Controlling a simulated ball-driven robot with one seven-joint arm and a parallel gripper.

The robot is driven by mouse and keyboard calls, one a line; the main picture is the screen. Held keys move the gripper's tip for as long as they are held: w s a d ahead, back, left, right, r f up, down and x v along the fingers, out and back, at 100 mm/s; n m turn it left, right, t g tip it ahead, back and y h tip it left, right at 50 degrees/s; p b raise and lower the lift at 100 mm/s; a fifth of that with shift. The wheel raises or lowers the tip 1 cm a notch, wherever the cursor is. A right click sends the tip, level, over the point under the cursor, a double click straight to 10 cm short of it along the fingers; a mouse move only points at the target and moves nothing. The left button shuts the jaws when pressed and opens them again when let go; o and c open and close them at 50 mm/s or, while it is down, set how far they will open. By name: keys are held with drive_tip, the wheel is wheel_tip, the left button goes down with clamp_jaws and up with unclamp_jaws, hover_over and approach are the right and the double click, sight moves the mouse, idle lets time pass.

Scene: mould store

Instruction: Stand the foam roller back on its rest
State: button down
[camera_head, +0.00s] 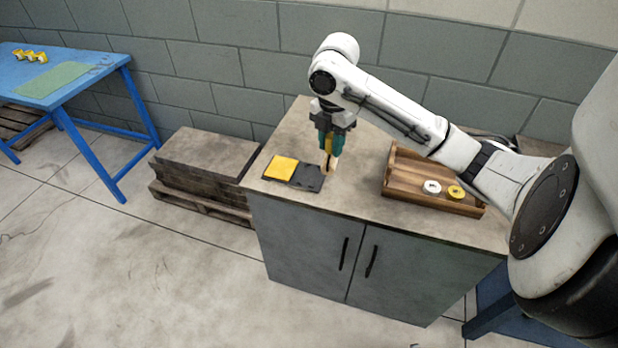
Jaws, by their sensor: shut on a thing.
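My gripper (331,128) is above the cabinet top, pointing down, shut on a small upright thing with teal and yellow parts, which I take to be the foam roller (333,146). Its lower end is pale and comes down close to the right edge of a dark flat base (309,180). A small brownish upright piece shows at that edge, partly behind or beside the roller. The base looks like the rest, but its shape is too small to make out. I cannot tell whether the roller touches it.
A yellow square block (281,168) lies on the base's left part. A wooden tray (400,184) with a white ring and a yellow ring stands right on the cabinet (305,250). A blue table (95,68) and a stacked pallet (205,160) are left. Cabinet top before the tray is clear.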

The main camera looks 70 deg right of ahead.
drive_tip(key=s+d+m, duration=0.1)
drive_tip(key=s+d, duration=0.2)
drive_tip(key=s, duration=0.2)
drive_tip(key=shift+w+d+f+b, duration=0.5)
drive_tip(key=shift+w+d+f, duration=0.05)
drive_tip(key=shift+w+f, duration=1.6)
drive_tip(key=shift+w+d+f+b, duration=0.5)
drive_tip(key=shift+w+f+b, duration=0.05)
drive_tip(key=shift+w+f, duration=1.6)
drive_tip(key=shift+w+d+f+b, duration=0.5)
drive_tip(key=shift+w+d+f, duration=0.05)
drive_tip(key=shift+w+f, duration=1.6)
drive_tip(key=shift+w+f, duration=0.1)
drive_tip(key=c, duration=0.8)
unclamp_jaws()
